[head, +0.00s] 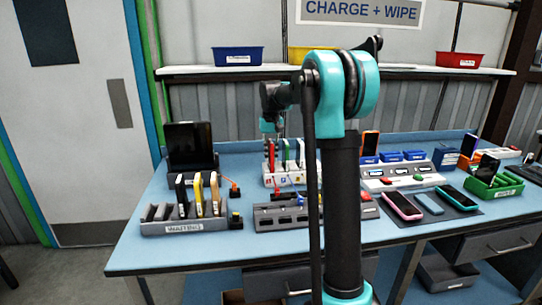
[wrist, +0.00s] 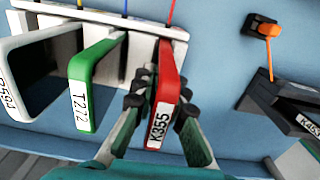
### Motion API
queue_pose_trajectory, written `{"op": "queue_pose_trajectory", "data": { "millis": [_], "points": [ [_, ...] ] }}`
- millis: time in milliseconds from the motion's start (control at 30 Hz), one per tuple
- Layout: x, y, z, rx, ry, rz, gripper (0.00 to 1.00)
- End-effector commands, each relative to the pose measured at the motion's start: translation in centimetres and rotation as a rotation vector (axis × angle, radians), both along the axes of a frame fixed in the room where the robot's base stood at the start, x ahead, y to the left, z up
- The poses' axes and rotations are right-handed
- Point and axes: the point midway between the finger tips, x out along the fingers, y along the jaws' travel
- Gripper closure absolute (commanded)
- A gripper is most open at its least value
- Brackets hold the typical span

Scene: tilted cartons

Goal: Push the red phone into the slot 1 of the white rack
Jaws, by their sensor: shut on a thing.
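The red phone (wrist: 167,85), labelled K355, stands on edge between the two fingers of my gripper (wrist: 160,97) in the wrist view. The fingers are shut on its sides. Its far end meets the white rack (wrist: 95,18) at the rack's end position; how deep it sits is hidden. In the head view the red phone (head: 271,153) is at the left end of the white rack (head: 286,181), with my gripper (head: 271,127) above it. Slot numbers are not readable.
A green phone (wrist: 95,85), labelled T272, and a white phone (wrist: 30,80) stand in the rack beside the red one. A grey waiting rack (head: 184,222) and a grey block (head: 285,217) stand nearer the front.

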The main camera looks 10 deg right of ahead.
Motion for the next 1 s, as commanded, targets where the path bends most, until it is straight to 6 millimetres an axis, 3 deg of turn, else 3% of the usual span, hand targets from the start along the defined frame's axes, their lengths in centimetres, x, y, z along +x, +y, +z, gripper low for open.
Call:
{"op": "queue_pose_trajectory", "data": {
  "millis": [833, 867, 1000],
  "points": [
    [0.00, 0.00, -0.64, 0.000, 0.000, 0.000, 1.00],
    [0.00, 0.00, -0.64, 0.000, 0.000, 0.000, 0.86],
    [0.00, 0.00, -0.64, 0.000, 0.000, 0.000, 0.69]
  ]
}}
